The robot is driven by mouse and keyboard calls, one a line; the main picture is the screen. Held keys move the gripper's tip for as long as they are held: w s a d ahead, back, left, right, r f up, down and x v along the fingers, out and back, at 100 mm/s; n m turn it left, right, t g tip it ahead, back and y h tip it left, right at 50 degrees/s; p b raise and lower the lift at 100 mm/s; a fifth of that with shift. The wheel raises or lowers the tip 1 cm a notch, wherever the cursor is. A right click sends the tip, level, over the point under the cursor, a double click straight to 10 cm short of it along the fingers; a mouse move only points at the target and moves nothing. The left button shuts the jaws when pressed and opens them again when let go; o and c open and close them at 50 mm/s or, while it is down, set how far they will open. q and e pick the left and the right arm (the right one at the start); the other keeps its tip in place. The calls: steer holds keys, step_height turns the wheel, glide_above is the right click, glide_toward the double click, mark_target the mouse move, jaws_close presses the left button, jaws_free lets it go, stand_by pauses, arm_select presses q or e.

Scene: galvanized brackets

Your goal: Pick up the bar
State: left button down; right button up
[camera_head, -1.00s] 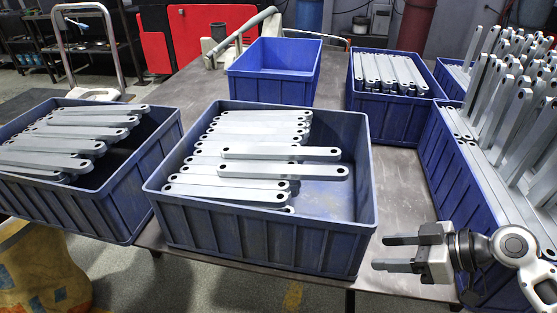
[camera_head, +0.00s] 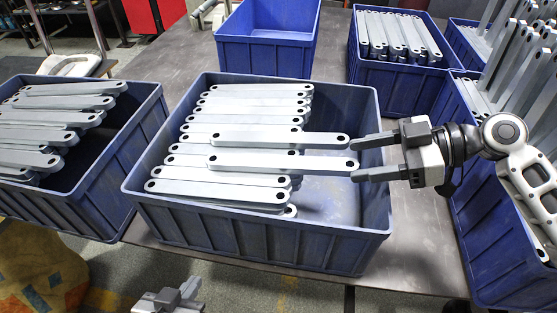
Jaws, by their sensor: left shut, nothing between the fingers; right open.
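Galvanized bars with a hole at each end lie stacked in the middle blue bin (camera_head: 300,255). The topmost long bar (camera_head: 280,164) sticks out to the right of the stack, and another bar (camera_head: 275,139) lies just behind it. My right gripper (camera_head: 353,159) is open and comes in from the right over the bin's right side. The right end of the topmost bar appears at the gap between its fingertips; I cannot tell whether they touch. My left gripper (camera_head: 188,290) is shut and empty at the bottom edge, in front of the bin, partly cut off.
A left bin (camera_head: 100,205) and a back right bin (camera_head: 395,78) hold more bars. An empty blue bin (camera_head: 265,52) stands behind. At the right, a large bin (camera_head: 485,235) holds bars standing upright near my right arm. Some bare table (camera_head: 425,240) shows between the bins.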

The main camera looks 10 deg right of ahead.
mark_target(317, 163)
steer(key=x, duration=0.7)
steer(key=shift+w+p, duration=0.25)
steer(key=shift+p, duration=0.1)
steer(key=shift+r, duration=0.1)
jaws_close()
